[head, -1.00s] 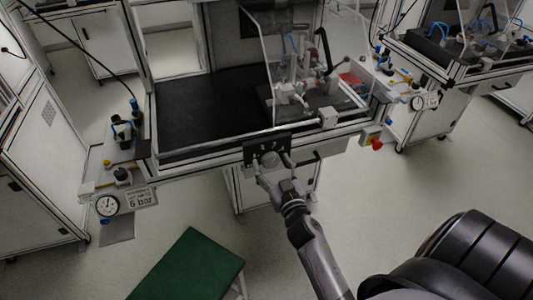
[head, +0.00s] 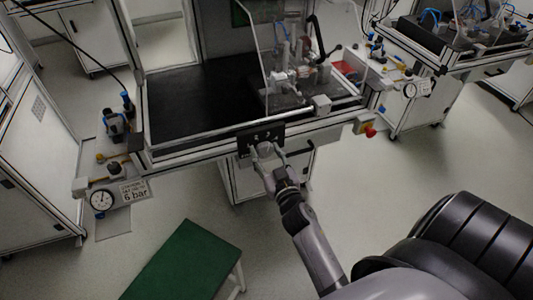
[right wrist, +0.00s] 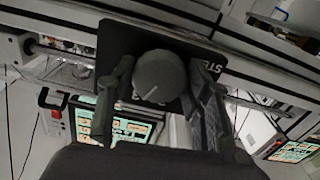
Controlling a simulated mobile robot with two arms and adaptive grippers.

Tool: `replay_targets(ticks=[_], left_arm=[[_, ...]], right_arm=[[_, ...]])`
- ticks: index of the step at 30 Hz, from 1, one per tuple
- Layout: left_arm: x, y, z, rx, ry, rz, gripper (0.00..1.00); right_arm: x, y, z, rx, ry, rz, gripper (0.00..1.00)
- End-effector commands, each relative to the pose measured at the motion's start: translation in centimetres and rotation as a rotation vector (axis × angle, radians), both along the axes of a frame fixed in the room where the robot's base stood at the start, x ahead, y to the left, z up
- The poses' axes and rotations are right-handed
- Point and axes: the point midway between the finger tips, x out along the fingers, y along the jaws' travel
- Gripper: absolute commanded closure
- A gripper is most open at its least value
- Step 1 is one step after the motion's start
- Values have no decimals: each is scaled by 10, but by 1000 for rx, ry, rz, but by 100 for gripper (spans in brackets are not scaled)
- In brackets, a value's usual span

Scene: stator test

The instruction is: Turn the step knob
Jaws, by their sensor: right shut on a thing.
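The step knob (right wrist: 158,72) is a round grey knob with a thin white pointer line, on a black panel (right wrist: 112,48) with partly hidden white lettering. In the right wrist view its pointer line slants toward the lower left. In the head view the knob (head: 266,149) sits on the front of the workstation. My right gripper (head: 270,155) reaches it from below. In the right wrist view the gripper (right wrist: 162,82) has one finger on each side of the knob and is shut on it. My left gripper is not in view.
The workstation has a black top (head: 200,100) and a clear guard. A pressure gauge (head: 102,200) is at the left. A green-topped stool (head: 180,260) stands on the floor in front.

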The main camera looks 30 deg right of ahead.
Motion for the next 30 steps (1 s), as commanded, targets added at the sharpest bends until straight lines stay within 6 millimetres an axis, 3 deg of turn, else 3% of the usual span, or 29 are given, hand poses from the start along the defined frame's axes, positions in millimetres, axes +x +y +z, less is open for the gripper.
replay_targets(ticks=[4, 14, 30], left_arm=[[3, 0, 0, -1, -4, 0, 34], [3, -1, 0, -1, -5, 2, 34], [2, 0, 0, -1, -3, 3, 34]], right_arm=[[0, 0, 0, 0, -1, 1, 82], [0, 0, 0, -57, 13, 1, 82], [0, 0, 1, -461, 109, 0, 82]])
